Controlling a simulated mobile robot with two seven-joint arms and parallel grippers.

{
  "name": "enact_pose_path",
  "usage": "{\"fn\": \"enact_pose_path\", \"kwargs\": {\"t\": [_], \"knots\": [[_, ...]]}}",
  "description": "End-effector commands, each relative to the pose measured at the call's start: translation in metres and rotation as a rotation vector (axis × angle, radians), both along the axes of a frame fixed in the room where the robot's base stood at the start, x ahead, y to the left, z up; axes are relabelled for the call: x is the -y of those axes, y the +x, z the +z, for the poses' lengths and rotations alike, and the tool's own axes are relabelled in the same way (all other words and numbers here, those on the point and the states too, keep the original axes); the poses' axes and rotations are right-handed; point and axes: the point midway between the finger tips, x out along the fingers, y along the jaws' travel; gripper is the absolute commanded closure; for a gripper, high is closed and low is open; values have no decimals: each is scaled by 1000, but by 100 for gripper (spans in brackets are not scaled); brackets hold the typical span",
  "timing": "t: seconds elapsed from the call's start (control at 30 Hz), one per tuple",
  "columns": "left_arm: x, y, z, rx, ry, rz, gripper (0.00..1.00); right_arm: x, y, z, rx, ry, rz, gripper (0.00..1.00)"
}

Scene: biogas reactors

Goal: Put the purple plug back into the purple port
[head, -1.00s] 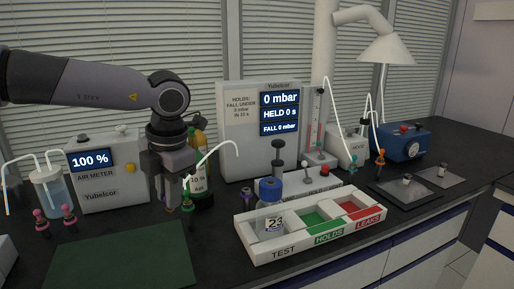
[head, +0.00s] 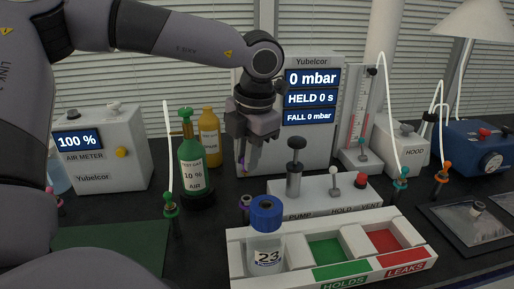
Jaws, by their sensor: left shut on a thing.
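My left gripper (head: 247,160) points down in front of the Yubelcor pressure unit (head: 318,140), above the bench. It is shut on a small piece with purple on it, which looks like the purple plug (head: 244,158); the fingers hide most of it. A short dark fitting with a purple top (head: 246,202), perhaps the purple port, stands below the gripper, left of the blue-capped bottle 23 (head: 267,240). The held piece is above this fitting and apart from it. My right gripper is not in view.
A green-collared fitting with a white tube (head: 170,204) and a green gas bottle (head: 193,160) stand to the left. The pump block (head: 318,198) is to the right. The white tray (head: 400,272) is in front. A green mat (head: 112,246) lies at left.

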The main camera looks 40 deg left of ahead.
Motion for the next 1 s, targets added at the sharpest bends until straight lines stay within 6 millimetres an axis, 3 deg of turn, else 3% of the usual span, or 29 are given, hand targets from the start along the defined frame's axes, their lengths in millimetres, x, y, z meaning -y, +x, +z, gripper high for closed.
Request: {"fn": "enact_pose_path", "kwargs": {"t": [0.53, 1.0], "knots": [[0, 0, -45, 0, -1, 1, 100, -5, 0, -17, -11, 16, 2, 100], [0, 0, -49, 1, -1, 1, 100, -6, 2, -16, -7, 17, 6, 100]]}}
